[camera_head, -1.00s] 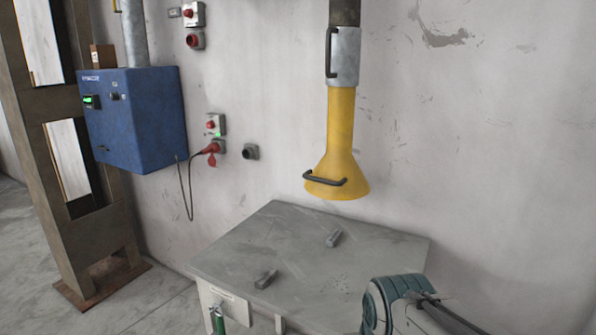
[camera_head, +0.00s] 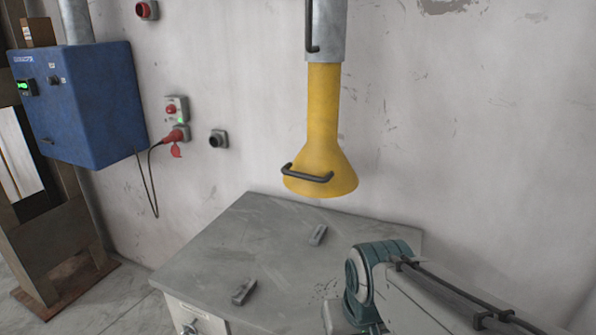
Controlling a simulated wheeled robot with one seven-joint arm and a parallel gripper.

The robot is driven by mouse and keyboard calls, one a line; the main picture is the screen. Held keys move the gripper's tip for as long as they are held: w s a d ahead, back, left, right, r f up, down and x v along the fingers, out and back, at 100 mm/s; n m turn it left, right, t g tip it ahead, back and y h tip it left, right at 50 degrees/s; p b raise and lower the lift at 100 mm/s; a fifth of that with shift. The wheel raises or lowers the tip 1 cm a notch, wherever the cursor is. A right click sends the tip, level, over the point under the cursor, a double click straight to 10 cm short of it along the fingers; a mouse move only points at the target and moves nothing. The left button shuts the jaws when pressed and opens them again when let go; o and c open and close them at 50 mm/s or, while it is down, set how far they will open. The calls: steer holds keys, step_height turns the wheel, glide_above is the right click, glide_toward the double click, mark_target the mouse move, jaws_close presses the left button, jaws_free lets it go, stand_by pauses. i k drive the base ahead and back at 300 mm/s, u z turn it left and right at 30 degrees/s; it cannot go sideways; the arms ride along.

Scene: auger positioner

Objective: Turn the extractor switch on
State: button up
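A blue box (camera_head: 100,105) with a duct on top hangs on the wall at the left. Its left face carries a small green-lit display (camera_head: 24,87) and a small dark switch (camera_head: 54,80); the switch's position is too small to tell. A yellow extractor hood (camera_head: 322,140) with a black handle hangs from a grey pipe above the table. My arm shows at the lower right; my gripper is not in view.
A grey table (camera_head: 210,250) with two small grey blocks (camera_head: 318,235) (camera_head: 243,291) stands below the hood. A red plug (camera_head: 173,136) with a hanging cable sits in a wall socket. A dark round socket (camera_head: 218,139) is beside it. A brown steel column (camera_head: 60,235) stands at the left.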

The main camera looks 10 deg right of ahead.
mark_target(53, 80)
steer(key=z, duration=0.05)
steer(key=k, duration=1)
steer(key=z, duration=0.8)
steer(key=i, duration=0.65)
steer(key=u, duration=1.9)
steer(key=i, duration=0.5)
steer(key=u, duration=0.2)
